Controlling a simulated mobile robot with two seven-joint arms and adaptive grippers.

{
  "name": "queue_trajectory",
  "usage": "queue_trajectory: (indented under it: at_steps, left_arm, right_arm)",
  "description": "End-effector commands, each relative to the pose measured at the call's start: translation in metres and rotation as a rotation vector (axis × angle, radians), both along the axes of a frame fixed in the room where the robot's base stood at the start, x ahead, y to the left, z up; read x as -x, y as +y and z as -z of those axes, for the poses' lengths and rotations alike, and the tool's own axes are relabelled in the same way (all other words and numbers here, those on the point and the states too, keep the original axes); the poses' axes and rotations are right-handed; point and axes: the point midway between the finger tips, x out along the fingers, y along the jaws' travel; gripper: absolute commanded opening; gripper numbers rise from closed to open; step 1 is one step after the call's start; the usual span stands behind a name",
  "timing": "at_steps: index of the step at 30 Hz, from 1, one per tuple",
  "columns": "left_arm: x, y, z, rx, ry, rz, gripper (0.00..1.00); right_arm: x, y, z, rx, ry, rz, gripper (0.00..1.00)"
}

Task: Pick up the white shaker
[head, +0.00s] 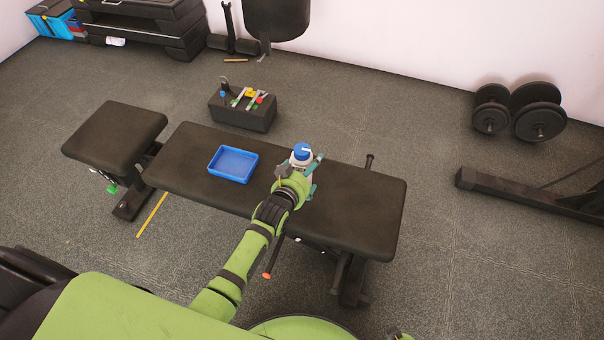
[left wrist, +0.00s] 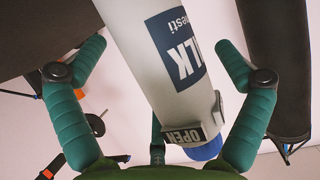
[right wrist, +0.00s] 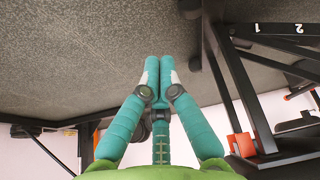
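The white shaker (head: 301,161) has a blue cap and is on the black bench, right of the blue tray. My left gripper (head: 299,176) is at the shaker and hides its lower part in the head view. In the left wrist view the white shaker (left wrist: 172,75), with a dark blue label and a strap reading "OPEN", lies between the spread teal fingers. The fingers are open on both sides of it; a firm grip does not show. My right gripper (right wrist: 160,65) has its fingers together, empty, over the floor and away from the shaker.
The blue tray (head: 233,163) lies on the bench (head: 365,205) left of my left gripper. A dark box (head: 243,113) with several tools stands on the floor behind the bench. Dumbbells (head: 537,112) are at the far right. The bench's right end is clear.

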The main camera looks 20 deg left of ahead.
Motion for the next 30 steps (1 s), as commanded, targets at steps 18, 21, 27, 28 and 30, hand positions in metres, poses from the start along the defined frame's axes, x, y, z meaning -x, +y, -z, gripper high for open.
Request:
queue_trajectory:
  at_steps: [18,21,27,28,30]
  left_arm:
    - [-0.001,0.0,-0.004,-0.001,-0.003,0.0,0.22]
    - [-0.002,0.001,-0.009,-0.001,-0.003,0.0,0.22]
    - [-0.006,0.003,-0.028,-0.001,-0.005,-0.001,0.22]
    - [-0.007,0.004,-0.033,-0.001,-0.005,-0.001,0.22]
    - [-0.009,0.005,-0.044,0.0,-0.005,-0.001,0.22]
  right_arm:
    - [-0.001,0.0,-0.003,-0.002,-0.008,0.0,0.0]
    - [-0.001,-0.002,-0.002,-0.001,-0.02,-0.004,0.0]
    - [-0.003,-0.007,-0.007,-0.004,-0.078,-0.016,0.0]
    - [0.004,-0.007,-0.009,-0.004,-0.069,-0.016,0.0]
    - [0.027,-0.009,-0.011,0.0,-0.023,-0.013,0.0]
